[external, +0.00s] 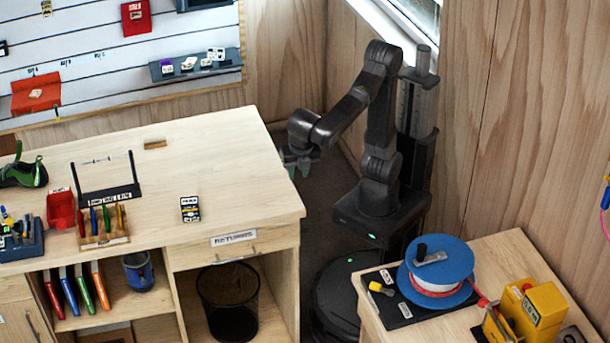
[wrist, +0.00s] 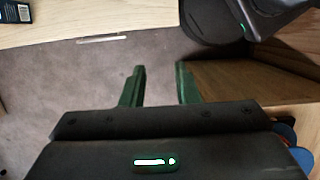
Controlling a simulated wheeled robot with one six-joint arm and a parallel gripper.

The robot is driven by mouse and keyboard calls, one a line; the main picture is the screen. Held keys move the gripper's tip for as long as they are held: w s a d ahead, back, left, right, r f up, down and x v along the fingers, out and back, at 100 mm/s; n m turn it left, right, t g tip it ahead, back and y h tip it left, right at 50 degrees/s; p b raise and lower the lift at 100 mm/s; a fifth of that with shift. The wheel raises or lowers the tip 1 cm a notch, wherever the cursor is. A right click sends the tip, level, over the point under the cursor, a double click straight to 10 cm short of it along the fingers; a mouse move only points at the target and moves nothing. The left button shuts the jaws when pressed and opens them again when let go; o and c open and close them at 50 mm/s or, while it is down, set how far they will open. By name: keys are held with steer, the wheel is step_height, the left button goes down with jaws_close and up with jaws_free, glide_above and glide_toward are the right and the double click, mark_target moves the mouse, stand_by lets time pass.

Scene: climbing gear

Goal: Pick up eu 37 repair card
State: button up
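A small dark card or box with a white and yellow printed face (external: 190,208) lies on the wooden counter, near its front edge above the "RETURNS" label. Its print is too small to read, so I cannot tell if it is the EU 37 repair card. A dark printed item also shows at the top left corner of the wrist view (wrist: 17,12). My gripper (external: 299,165) is beside the counter's right edge, apart from the card. In the wrist view its two green fingers (wrist: 160,75) are spread with only floor between them.
The wooden counter (external: 230,165) has clear space around the card. A wire rack (external: 108,180), red bin (external: 61,208) and pen block (external: 103,228) stand to its left. A bench with a blue reel (external: 436,270) is at the lower right.

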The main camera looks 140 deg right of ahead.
steer(key=w+d+r+m+t+p, duration=0.1)
steer(key=w+d+r+m, duration=0.2)
steer(key=d, duration=0.5)
steer(key=w+d+m+t+p, duration=0.1)
steer(key=w+d+m+p, duration=0.15)
steer(key=w+d, duration=0.35)
steer(key=m+h+p, duration=0.4)
steer(key=m, duration=0.8)
glide_above(161, 133)
steer(key=s+a, duration=0.2)
steer(key=a, duration=0.5)
step_height(161, 133, down, 6)
steer(key=shift+t, duration=0.3)
steer(key=shift+w+p+x, duration=0.2)
steer(key=shift+p+x, duration=1.65)
steer(key=shift+x, duration=5.1)
